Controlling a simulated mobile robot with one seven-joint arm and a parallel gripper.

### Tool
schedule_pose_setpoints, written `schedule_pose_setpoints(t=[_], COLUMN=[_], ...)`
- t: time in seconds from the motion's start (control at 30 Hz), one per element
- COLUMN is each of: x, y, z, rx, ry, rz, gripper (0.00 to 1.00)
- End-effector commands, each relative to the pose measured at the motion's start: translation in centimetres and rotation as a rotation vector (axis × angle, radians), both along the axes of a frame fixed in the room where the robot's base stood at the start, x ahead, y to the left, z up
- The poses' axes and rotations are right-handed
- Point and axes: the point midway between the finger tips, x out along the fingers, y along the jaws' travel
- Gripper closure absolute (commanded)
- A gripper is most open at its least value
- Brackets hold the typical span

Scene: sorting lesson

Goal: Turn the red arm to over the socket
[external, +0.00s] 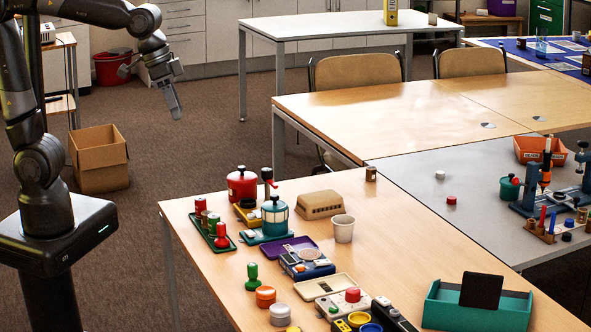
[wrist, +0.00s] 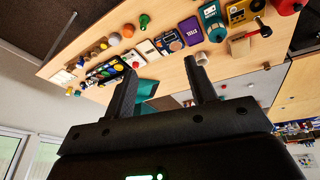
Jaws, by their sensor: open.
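A yellow-based device (external: 247,216) stands on the near wooden table among other small devices, partly hidden by a teal one in front. A short red arm with a dark knob (external: 267,175) rises at its right. In the wrist view the yellow device (wrist: 239,12) is at the top right, with a red arm and dark knob (wrist: 263,28) beside it. I cannot clearly make out the socket or which way the arm points. My gripper (external: 174,106) is in the air left of the table, well apart from the device. In the wrist view its two fingers (wrist: 163,76) are apart and empty.
A red canister (external: 241,184), a teal device (external: 275,219), a beige box (external: 320,205) and a white cup (external: 343,228) crowd around the yellow device. A green tray with red-topped pieces (external: 211,232) lies to its left. A cardboard box (external: 98,160) stands on the floor.

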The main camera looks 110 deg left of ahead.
Motion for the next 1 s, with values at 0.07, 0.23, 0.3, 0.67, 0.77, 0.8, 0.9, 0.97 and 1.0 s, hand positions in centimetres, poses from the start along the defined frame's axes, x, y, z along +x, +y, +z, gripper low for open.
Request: schedule_pose_setpoints(t=[0.07,0.23,0.3,0.67,0.77,0.8,0.9,0.97,1.0], x=[1.9,4.9,5.9,8.0,7.6,7.3,6.5,6.1,5.8], y=[2.8,8.8,11.5,26.4,30.6,32.1,35.3,36.7,37.5], z=[-0.5,-1.8,-2.6,-9.3,-11.7,-12.7,-14.9,-16.0,-16.5], rx=[-0.021,-0.065,-0.081,-0.172,-0.195,-0.204,-0.223,-0.232,-0.237], ry=[0.026,0.072,0.089,0.178,0.199,0.207,0.226,0.233,0.237], rz=[0.088,0.268,0.343,0.724,0.826,0.865,0.946,0.985,1.005], gripper=[0.49,0.49,0.49,0.49,0.49,0.49,0.49,0.49,0.49])
